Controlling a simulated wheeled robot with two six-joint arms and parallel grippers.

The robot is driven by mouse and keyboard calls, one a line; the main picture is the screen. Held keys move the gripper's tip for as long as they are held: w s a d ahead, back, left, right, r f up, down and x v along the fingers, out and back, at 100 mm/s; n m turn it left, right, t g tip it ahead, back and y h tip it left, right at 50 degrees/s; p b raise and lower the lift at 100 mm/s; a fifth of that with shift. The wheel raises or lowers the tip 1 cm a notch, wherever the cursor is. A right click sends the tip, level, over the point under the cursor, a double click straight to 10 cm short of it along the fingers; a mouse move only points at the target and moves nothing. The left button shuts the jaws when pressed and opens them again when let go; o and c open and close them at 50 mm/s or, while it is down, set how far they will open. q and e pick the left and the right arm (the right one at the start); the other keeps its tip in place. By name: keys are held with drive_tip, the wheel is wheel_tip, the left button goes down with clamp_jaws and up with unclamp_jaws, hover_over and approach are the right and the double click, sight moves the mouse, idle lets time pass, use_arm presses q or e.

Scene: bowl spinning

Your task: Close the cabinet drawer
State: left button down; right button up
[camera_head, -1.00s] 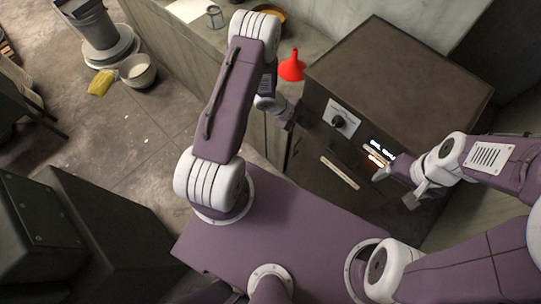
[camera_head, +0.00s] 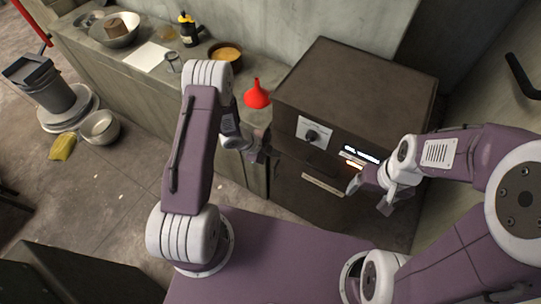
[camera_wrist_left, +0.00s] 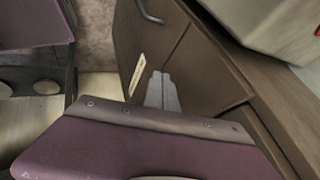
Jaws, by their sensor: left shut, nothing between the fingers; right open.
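I cannot tell how far the drawer stands out. My right gripper (camera_head: 369,196) is open and empty in front of the cabinet's right part.
A grey counter (camera_head: 200,120) to the left of the cabinet holds a red funnel (camera_head: 257,95), an orange-brown dish (camera_head: 226,52), a dark bottle (camera_head: 188,30) and a bowl (camera_head: 117,30).

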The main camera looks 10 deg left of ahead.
use_arm(q)
drive_tip(key=v, duration=1)
drive_tip(key=w+d+r+n+t+y, duration=0.1)
drive_tip(key=w+r+t, duration=0.15)
drive_tip(key=r, duration=0.45)
drive_tip(key=w+d+r+n+t+y, duration=0.1)
drive_tip(key=w+r+y, duration=0.15)
drive_tip(key=r, duration=0.55)
drive_tip(key=s+a+f+n+g+y, duration=0.1)
drive_tip(key=s+n+g, duration=0.2)
drive_tip(key=s+n, duration=0.6)
drive_tip(key=s+a+f+n+g+y, duration=0.1)
drive_tip(key=s+a+n+g, duration=0.1)
drive_tip(key=s+n, duration=0.7)
drive_tip(key=shift+s+f+g+p, duration=0.15)
drive_tip(key=shift+s+g+p, duration=0.25)
drive_tip(key=shift+g, duration=0.35)
